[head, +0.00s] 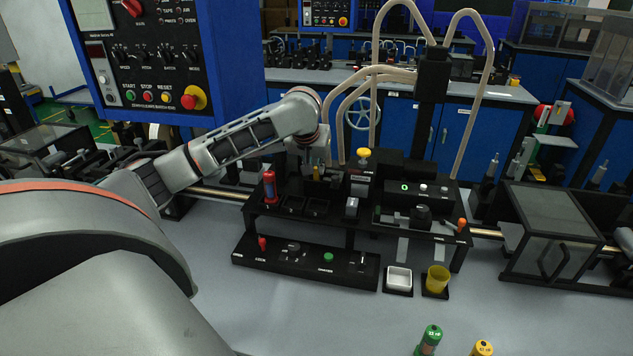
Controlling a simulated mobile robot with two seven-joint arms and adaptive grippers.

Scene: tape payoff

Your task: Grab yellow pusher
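A yellow round-topped knob (363,153), which looks like the yellow pusher, stands upright on the black bench fixture (340,218) near the middle of the picture. My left gripper (314,165) points down over the fixture's back left part, to the left of the yellow knob and apart from it in the picture. A small yellowish piece (316,173) shows right at its fingertips; I cannot tell whether they touch it. The fingers are small and dark, so their opening is unclear. My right gripper is out of view.
A red cylinder (270,188) stands on the fixture's left end. A white tray (398,279) and a yellow cup (437,280) sit in front. Green (430,338) and yellow (482,348) capped containers are at the bottom. A blue control panel (150,60) rises at upper left.

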